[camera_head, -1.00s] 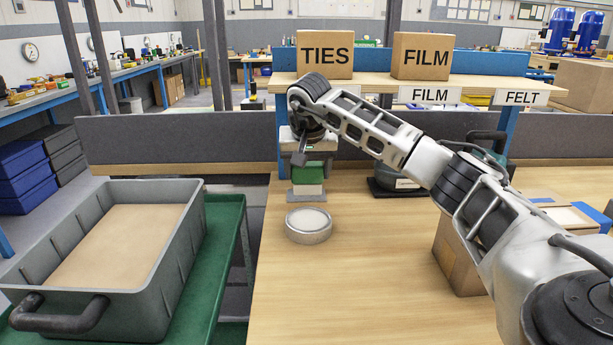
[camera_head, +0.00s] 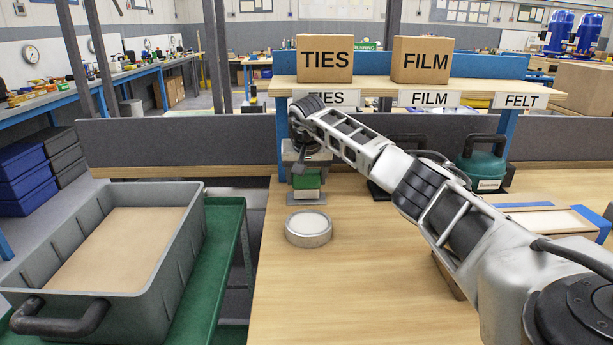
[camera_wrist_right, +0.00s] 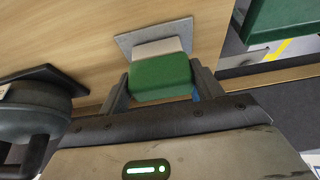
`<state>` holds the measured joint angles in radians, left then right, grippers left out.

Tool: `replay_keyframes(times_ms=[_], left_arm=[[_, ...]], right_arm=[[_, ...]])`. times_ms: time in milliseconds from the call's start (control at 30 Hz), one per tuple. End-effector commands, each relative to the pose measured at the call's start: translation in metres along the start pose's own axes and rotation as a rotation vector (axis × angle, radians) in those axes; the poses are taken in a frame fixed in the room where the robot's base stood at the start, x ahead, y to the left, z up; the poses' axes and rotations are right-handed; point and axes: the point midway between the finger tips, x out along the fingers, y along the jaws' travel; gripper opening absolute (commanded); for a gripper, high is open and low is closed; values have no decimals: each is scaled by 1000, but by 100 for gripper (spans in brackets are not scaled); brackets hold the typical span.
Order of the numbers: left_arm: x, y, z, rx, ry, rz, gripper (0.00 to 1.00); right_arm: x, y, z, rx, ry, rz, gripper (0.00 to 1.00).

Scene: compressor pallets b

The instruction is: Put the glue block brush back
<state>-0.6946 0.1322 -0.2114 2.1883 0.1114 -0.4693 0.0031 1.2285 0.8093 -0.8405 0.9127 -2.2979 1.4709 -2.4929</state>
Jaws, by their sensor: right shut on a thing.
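The glue block brush is a green block (camera_head: 307,180) with a pale lower part, on or just above a small grey plate (camera_head: 294,199) at the far left of the wooden table. My right gripper (camera_head: 306,172) is over it, pointing down. In the right wrist view the green block (camera_wrist_right: 160,80) sits between the two fingers of the right gripper (camera_wrist_right: 160,84), which is shut on it. The pale part lies over the grey plate (camera_wrist_right: 124,42); I cannot tell if it touches. My left gripper is not in view.
A round silver tin (camera_head: 308,228) stands just in front of the plate. A grey tote (camera_head: 190,235) stands left of the table. The table's front middle is clear.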

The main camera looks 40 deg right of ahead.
Motion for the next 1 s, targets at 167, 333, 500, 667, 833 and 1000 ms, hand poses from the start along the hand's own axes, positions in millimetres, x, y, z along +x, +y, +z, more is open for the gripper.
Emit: replay_keyframes(times_ms=[167,333,500,667,833,1000], left_arm=[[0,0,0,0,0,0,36],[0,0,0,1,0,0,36],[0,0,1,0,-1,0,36],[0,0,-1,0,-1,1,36],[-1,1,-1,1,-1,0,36],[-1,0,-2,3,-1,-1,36]], right_arm=[[3,0,1,0,-1,1,85],[2,0,1,1,-1,1,87],[0,0,0,1,1,-1,87],[-22,0,-1,0,3,-2,87],[-52,0,-1,0,3,-1,87],[-71,0,-1,1,2,-1,87]])
